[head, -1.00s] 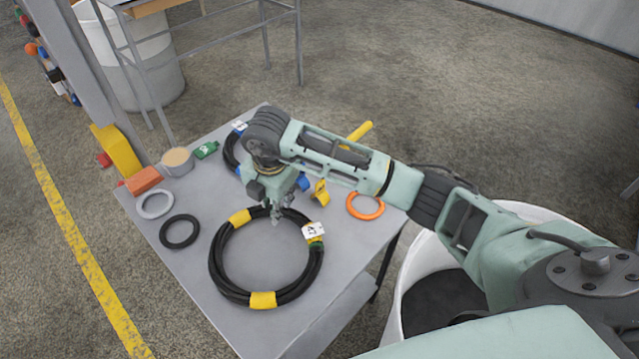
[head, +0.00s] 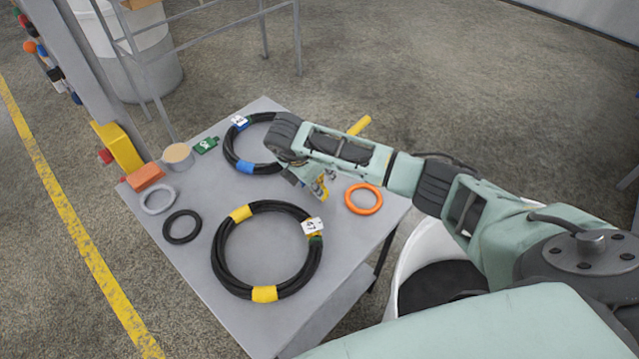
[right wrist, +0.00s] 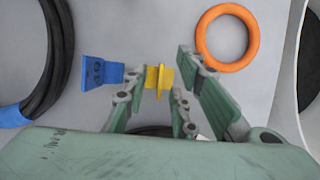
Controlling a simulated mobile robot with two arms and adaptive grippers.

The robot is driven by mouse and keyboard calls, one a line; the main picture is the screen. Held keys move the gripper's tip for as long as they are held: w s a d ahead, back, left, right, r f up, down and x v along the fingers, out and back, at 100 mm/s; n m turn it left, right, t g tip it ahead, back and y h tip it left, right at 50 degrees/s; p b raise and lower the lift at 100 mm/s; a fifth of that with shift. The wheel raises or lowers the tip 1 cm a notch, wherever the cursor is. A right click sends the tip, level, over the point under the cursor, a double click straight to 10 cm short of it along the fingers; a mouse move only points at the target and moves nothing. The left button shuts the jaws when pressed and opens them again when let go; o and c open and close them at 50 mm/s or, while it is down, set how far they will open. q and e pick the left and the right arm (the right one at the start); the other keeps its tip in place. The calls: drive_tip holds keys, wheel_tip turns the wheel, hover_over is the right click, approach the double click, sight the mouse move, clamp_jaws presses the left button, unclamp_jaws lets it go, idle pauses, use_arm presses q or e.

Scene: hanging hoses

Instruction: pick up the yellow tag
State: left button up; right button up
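The yellow tag (head: 322,192) lies on the grey table (head: 205,292), between the far hose coil and the orange ring, partly covered by my right gripper in the head view. In the right wrist view the yellow tag (right wrist: 158,78) shows in the gap between the fingertips. My right gripper (right wrist: 162,76) is open around or just above it; I cannot tell whether the fingers touch it. In the head view the right gripper (head: 316,185) is mostly behind its own wrist. My left gripper is not in view.
A blue tag (right wrist: 98,71) lies left of the fingers, and an orange ring (head: 363,199) lies to the right. A near coil (head: 222,262) and a far coil (head: 230,150) of black hose flank the gripper. A yellow bar (head: 359,126) is beyond the wrist.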

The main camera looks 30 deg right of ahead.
clamp_jaws()
idle(0.5)
drive_tip(key=shift+r+b, duration=0.35)
drive_tip(key=shift+r, duration=0.2)
wheel_tip(320, 180, up, 3)
drive_tip(key=shift+w+f+b, duration=0.1)
drive_tip(key=shift+f+b, duration=0.05)
drive_tip(key=shift+b, duration=0.45)
drive_tip(key=s+d+r, duration=0.2)
drive_tip(key=s+r, duration=0.5)
drive_tip(key=s, duration=0.4)
drive_tip(key=shift+s+d, duration=0.3)
